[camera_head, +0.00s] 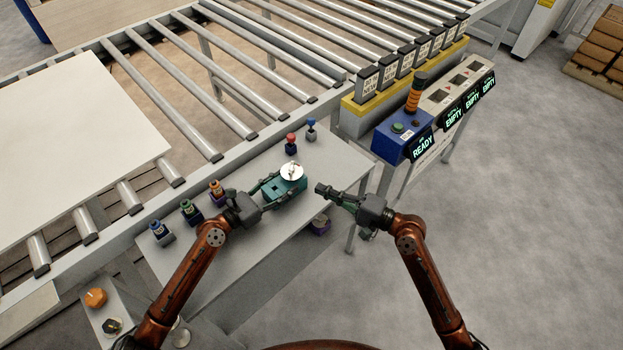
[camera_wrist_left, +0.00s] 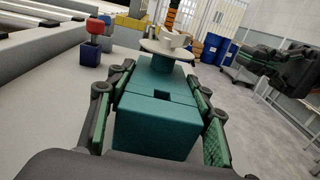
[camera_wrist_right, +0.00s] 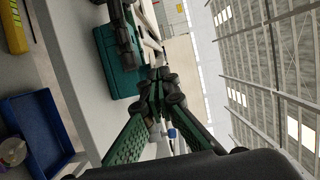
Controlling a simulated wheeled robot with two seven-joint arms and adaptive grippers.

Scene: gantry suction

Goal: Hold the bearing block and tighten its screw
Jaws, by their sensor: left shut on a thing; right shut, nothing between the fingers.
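The teal bearing block (camera_head: 285,195) sits on the grey bench, with a round white disc (camera_head: 291,171) on its far end. In the left wrist view the block (camera_wrist_left: 157,125) lies between the green finger pads, and a small pale upright piece stands on the disc (camera_wrist_left: 167,48). My left gripper (camera_head: 268,188) is shut on the block from the left. My right gripper (camera_head: 322,189) is shut and empty, apart from the block on its right side. In the right wrist view its fingers (camera_wrist_right: 160,80) meet beside the block (camera_wrist_right: 120,80). I cannot make out the screw clearly.
Red (camera_head: 291,142) and blue (camera_head: 311,128) knobbed pieces stand behind the block. Several similar pieces, including a green one (camera_head: 189,210), stand left. A roller conveyor (camera_head: 205,140) runs behind the bench. A blue control box (camera_head: 400,140) reading READY stands at right.

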